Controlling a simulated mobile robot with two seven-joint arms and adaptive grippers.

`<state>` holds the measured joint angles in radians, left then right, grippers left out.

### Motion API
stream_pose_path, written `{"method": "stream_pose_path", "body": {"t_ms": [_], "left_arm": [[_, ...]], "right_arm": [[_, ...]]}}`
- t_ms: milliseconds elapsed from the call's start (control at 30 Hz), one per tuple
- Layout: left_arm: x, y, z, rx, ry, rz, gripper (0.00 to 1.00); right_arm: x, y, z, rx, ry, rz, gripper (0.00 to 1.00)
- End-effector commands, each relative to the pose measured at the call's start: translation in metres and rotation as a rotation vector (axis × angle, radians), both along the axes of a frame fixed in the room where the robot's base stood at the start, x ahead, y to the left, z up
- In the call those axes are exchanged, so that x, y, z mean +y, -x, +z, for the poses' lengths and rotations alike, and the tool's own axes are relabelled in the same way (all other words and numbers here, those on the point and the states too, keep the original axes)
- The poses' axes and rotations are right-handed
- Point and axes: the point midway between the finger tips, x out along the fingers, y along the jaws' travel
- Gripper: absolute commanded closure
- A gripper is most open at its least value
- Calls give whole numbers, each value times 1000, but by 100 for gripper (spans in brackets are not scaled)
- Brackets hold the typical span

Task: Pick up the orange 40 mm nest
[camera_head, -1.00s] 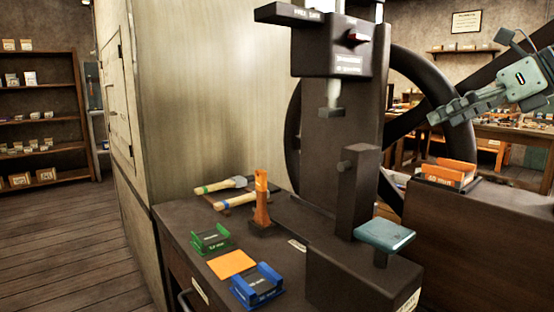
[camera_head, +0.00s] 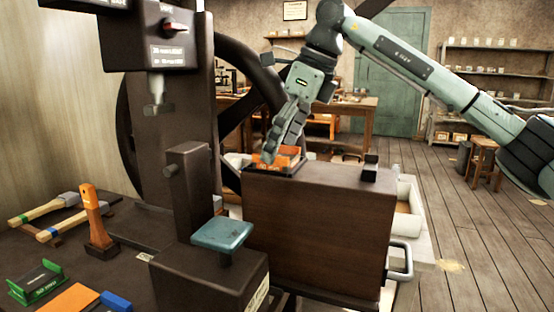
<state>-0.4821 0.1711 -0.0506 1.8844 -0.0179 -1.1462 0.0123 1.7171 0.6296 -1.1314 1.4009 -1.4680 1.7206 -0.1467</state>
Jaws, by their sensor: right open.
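The orange 40 mm nest (camera_head: 289,160) sits on top of the dark brown cabinet to the right of the press, near the cabinet's far left corner. My right gripper (camera_head: 272,150) reaches down to it from above, with its fingers overlapping the nest in the picture. The fingers are open, and they partly hide the nest. I cannot tell whether they touch it. My left gripper is out of view.
The press (camera_head: 167,120) with its large handwheel (camera_head: 262,72) stands just left of the cabinet (camera_head: 320,225). A teal pad (camera_head: 222,234) is in front. A green nest (camera_head: 37,284), an orange plate (camera_head: 70,299) and mallets (camera_head: 50,208) lie on the left bench.

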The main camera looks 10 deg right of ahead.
Motion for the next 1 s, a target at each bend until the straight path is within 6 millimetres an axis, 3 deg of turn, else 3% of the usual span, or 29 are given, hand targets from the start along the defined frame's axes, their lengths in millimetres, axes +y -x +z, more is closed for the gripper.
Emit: {"method": "stream_pose_path", "body": {"t_ms": [233,800,1000], "left_arm": [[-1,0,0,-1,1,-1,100],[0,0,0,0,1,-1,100],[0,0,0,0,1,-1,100]], "right_arm": [[1,-1,-4,-2,0,1,9],[2,-1,-3,-1,-1,1,79],[2,-1,-2,-3,-3,1,79]]}}
